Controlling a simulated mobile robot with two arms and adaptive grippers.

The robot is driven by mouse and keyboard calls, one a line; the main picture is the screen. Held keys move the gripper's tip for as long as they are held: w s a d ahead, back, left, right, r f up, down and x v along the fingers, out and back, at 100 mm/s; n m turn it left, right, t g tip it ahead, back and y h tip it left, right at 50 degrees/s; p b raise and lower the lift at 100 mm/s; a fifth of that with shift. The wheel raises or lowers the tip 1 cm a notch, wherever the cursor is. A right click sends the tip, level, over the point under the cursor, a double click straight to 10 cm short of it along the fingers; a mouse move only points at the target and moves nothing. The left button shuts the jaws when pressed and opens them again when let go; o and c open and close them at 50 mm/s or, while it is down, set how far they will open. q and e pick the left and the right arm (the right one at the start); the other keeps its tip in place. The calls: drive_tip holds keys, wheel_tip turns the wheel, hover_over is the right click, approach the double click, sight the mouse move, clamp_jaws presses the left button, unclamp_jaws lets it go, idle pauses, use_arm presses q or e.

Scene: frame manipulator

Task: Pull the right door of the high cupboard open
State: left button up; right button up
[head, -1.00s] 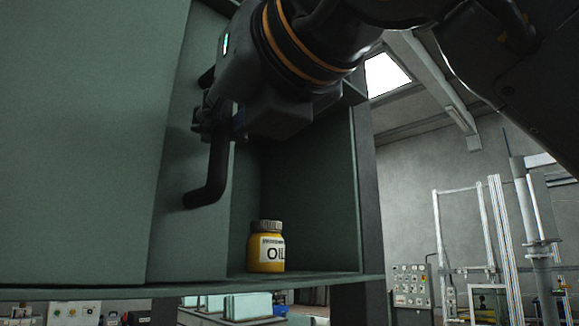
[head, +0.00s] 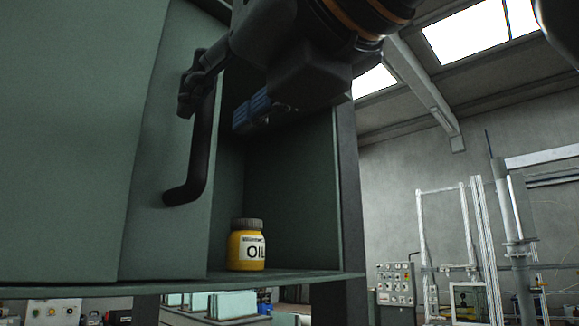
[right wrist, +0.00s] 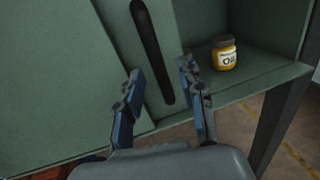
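The high cupboard (head: 350,190) stands open on its right side. Its green door panel (head: 165,160) with a long black handle (head: 200,150) is left of the opening and beside a wider left panel (head: 65,130). My right gripper (head: 214,112) is open at the upper part of the handle. One dark finger is left of the handle; the blue-padded finger is right of it, apart from it. In the right wrist view, the spread fingers (right wrist: 160,68) have the handle (right wrist: 152,50) between them. My left gripper is not in view.
A yellow oil bottle (head: 247,248) with a dark lid stands upright on the cupboard floor, right of the door. The cupboard's bottom edge (head: 300,281) is above a workshop with a control box (head: 396,285) and a metal frame. Right of the cupboard is free air.

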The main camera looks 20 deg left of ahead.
drive_tip(key=v, duration=0.8)
drive_tip(key=shift+w, duration=0.15)
